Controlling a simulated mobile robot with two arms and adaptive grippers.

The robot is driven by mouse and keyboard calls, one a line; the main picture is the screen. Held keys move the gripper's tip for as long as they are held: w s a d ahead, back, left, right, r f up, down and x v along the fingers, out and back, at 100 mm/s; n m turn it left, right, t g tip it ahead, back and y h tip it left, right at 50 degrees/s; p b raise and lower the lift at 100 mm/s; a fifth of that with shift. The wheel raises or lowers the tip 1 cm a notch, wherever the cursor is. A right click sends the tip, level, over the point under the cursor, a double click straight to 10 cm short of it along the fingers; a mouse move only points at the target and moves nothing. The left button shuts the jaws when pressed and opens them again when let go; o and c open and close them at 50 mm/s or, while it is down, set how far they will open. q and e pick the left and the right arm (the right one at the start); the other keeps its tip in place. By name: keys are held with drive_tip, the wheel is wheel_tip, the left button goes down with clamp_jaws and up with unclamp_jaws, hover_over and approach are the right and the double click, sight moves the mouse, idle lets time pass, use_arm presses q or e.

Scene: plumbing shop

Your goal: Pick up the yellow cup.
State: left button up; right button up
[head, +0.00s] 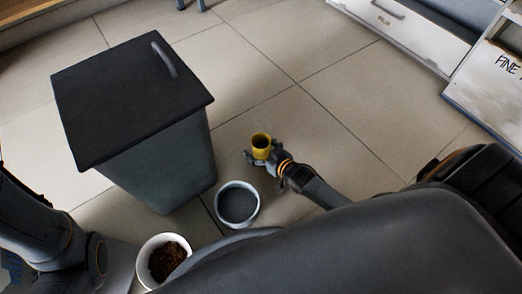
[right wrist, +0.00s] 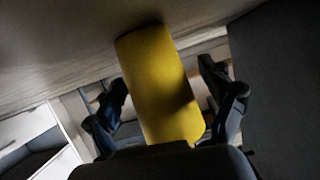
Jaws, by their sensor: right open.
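The yellow cup (head: 261,141) is upright, with its dark open mouth facing up in the head view. In the right wrist view the cup (right wrist: 160,85) fills the middle, slightly tilted in the picture. My right gripper (head: 263,155) is at the cup, its fingers open with one on each side. In the right wrist view gaps show between the cup and both dark fingers. I cannot tell for sure whether the cup rests on the floor. My left arm shows at the lower left, but its gripper does not show.
A dark lidded bin (head: 165,160) stands left of the cup. A white-rimmed grey bowl (head: 238,205) is close below the right gripper, and a white pot with brown contents (head: 167,260) sits lower left. White drawers (head: 405,32) stand upper right. Tiled floor (head: 345,115) beyond the cup is clear.

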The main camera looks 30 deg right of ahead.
drive_tip(key=c, duration=1.3)
drive_tip(key=shift+r, duration=0.1)
